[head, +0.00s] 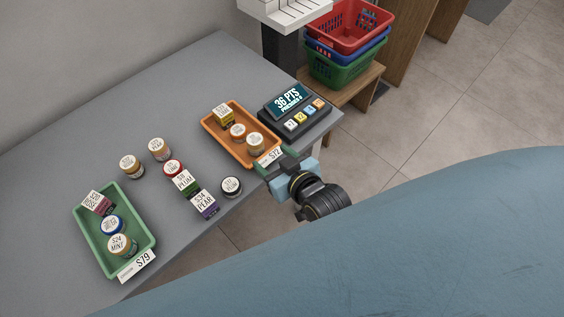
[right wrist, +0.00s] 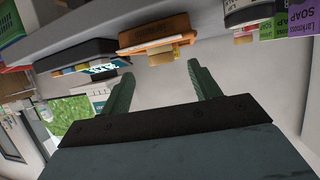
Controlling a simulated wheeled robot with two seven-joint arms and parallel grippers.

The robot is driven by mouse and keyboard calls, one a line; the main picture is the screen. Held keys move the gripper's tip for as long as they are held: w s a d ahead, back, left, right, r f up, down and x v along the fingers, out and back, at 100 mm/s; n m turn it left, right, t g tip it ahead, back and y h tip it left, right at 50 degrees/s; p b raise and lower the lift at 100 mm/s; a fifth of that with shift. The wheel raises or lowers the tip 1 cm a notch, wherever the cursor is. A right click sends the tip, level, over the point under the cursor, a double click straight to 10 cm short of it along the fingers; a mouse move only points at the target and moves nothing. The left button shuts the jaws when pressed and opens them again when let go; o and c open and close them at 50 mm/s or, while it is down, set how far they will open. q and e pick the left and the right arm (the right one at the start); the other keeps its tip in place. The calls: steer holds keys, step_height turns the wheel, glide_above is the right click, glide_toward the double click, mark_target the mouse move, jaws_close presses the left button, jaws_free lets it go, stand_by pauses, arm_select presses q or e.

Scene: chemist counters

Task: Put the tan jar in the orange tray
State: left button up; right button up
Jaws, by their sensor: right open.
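A jar with a tan lid (head: 158,149) stands on the grey counter in the head view, left of the orange tray. Another jar with an ochre lid (head: 131,166) stands to its left; I cannot tell for sure which is the tan one. The orange tray (head: 208,133) holds a yellow box (head: 222,116) and two jars (head: 238,132) with orange and tan lids. My right gripper (head: 276,163) is open and empty at the counter's front edge, beside the tray's price tag. The right wrist view shows its spread fingers (right wrist: 158,86) with the tray (right wrist: 155,35) beyond. My left gripper is out of view.
A red-lidded jar (head: 172,168), a green box (head: 187,183), a purple box (head: 205,204) and a dark jar (head: 231,187) stand between the trays. The green tray (head: 91,245) is at left. A register (head: 290,100) stands right of the orange tray. The back counter is clear.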

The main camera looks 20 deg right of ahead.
steer(key=v, duration=0.4)
steer(key=s+d+f+g, duration=0.1)
steer(key=s+f+g, duration=0.3)
steer(key=f, duration=0.9)
steer(key=s+d+f+g, duration=0.15)
steer(key=s+f, duration=0.45)
steer(key=f, duration=0.6)
steer(key=s+d+f+g+h, duration=0.1)
steer(key=s+d+f+g, duration=0.2)
steer(key=s+f, duration=0.4)
steer(key=s+d+f+g+h, duration=0.1)
steer(key=s+d+f+g, duration=0.3)
steer(key=s, duration=1.1)
steer(key=shift+f+h, duration=0.3)
steer(key=shift+f, duration=1.45)
steer(key=shift+d, duration=0.1)
